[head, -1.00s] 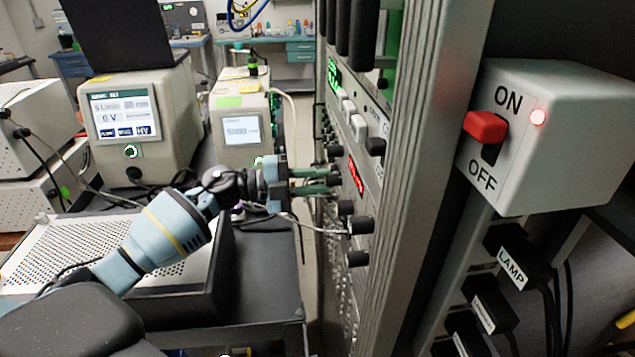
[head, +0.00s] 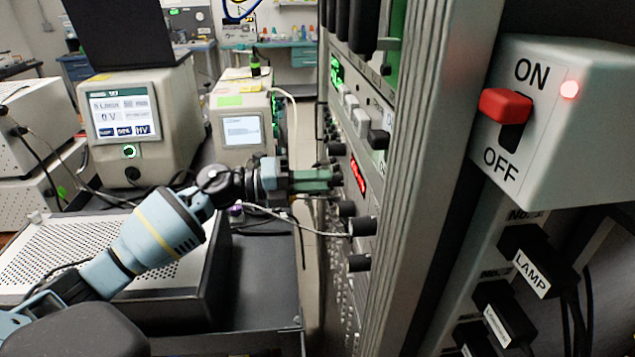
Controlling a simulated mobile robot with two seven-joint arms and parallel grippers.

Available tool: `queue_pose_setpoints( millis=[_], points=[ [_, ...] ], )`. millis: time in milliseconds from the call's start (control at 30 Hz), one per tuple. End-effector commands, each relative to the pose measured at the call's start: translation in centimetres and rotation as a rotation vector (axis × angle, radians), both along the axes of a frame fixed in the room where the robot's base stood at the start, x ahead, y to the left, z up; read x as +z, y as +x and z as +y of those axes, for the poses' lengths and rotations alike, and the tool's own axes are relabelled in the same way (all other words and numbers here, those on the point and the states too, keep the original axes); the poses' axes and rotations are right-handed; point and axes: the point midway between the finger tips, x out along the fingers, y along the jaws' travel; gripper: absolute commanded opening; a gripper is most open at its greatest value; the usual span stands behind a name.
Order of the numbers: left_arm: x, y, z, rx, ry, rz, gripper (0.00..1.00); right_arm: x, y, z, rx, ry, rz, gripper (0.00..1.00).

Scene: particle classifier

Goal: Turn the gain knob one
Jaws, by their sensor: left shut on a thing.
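My left gripper (head: 333,179) reaches in from the left to the face of the instrument rack (head: 375,195). Its greenish fingers are shut on a small dark knob beside the red digital display (head: 357,176). That knob is mostly hidden by the fingers, and I cannot read its label. Other black knobs stick out of the panel: one just above the fingers (head: 336,149), one just below (head: 347,208), and two lower ones (head: 362,226) (head: 358,262). My right gripper is not in view.
A switch box (head: 570,130) with a red rocker and lit red lamp stands at the right. Labelled plugs (head: 535,270) hang below it. A grey cable (head: 290,220) runs to the panel. Instruments with screens (head: 135,120) (head: 240,130) stand behind my left arm.

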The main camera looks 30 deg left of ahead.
Motion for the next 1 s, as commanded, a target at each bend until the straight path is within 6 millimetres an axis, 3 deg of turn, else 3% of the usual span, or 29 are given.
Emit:
queue_pose_setpoints(
  millis=[367,400,567,867,1000],
  points=[
    [0.0,0.0,0.0,-0.001,0.003,-0.002,0.0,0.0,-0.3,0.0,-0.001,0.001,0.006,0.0],
    [0.0,0.0,0.0,-0.001,0.003,-0.002,0.25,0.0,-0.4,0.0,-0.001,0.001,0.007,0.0],
    [0.0,0.0,0.0,0.0,0.003,-0.002,0.44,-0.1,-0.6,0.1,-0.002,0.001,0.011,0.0],
    [-0.1,-0.1,0.2,0.0,0.002,-0.001,0.44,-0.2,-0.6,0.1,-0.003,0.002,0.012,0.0],
    [-0.3,-0.9,1.3,0.003,0.003,0.003,0.44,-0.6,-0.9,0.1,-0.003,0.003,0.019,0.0]
  ],
)
